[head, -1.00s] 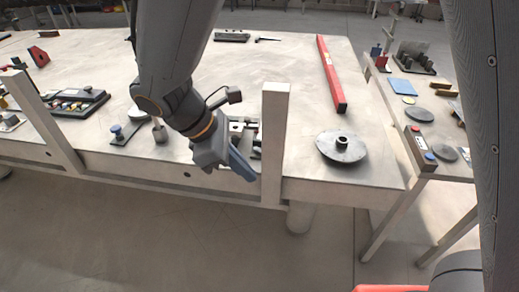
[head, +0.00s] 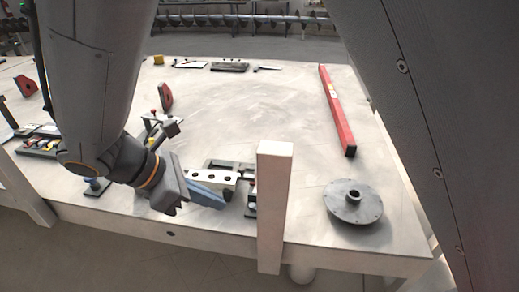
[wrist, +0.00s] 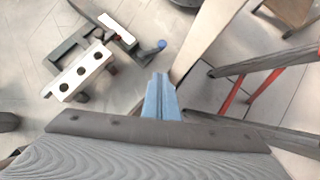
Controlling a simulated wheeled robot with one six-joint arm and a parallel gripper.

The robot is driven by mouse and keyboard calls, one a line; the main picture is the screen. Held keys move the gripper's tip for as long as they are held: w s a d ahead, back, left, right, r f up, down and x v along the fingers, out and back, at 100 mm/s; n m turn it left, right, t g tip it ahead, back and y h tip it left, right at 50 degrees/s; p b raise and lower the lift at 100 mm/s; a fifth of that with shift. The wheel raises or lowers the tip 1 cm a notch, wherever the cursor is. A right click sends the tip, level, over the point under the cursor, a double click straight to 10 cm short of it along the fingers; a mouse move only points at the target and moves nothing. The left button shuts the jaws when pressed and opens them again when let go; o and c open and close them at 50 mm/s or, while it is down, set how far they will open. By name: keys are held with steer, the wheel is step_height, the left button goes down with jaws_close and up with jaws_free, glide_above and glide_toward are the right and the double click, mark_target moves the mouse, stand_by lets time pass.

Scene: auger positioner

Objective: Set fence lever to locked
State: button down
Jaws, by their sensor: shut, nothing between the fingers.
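The fence fixture shows in the wrist view as a pale bar with several holes (wrist: 78,72) on dark brackets. A dark lever with a blue ball knob (wrist: 161,44) sticks out beside it, just beyond my fingertips. In the head view the pale bar (head: 222,176) lies behind my fingers, and the white post partly hides the fixture's right end. My gripper (head: 222,203) has blue fingers, shut and empty, in front of the bar. In the wrist view the shut fingers (wrist: 161,80) point towards the knob and look apart from it. The lever's lock position cannot be told.
A white upright post (head: 274,205) stands at the table's front edge, right of my gripper. A grey flanged disc (head: 353,202) and a red bar (head: 336,108) lie to the right. The middle of the table (head: 255,110) is clear.

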steer(key=p, duration=0.1)
glide_toward(255, 210)
steer(key=s+d+f, duration=0.1)
steer(key=s+d, duration=0.1)
steer(key=shift+s+d+f, duration=0.35)
steer(key=shift+d, duration=0.05)
steer(key=shift+w+d+f+p, duration=0.2)
steer(key=shift+w+d+p, duration=0.4)
steer(key=shift+d, duration=0.45)
steer(key=shift+w+d+f, duration=0.25)
steer(key=shift+w+d, duration=0.15)
steer(key=shift+d, duration=0.15)
steer(key=shift+w+d+f, duration=0.1)
steer(key=shift+w+d, duration=0.2)
steer(key=shift+d, duration=0.3)
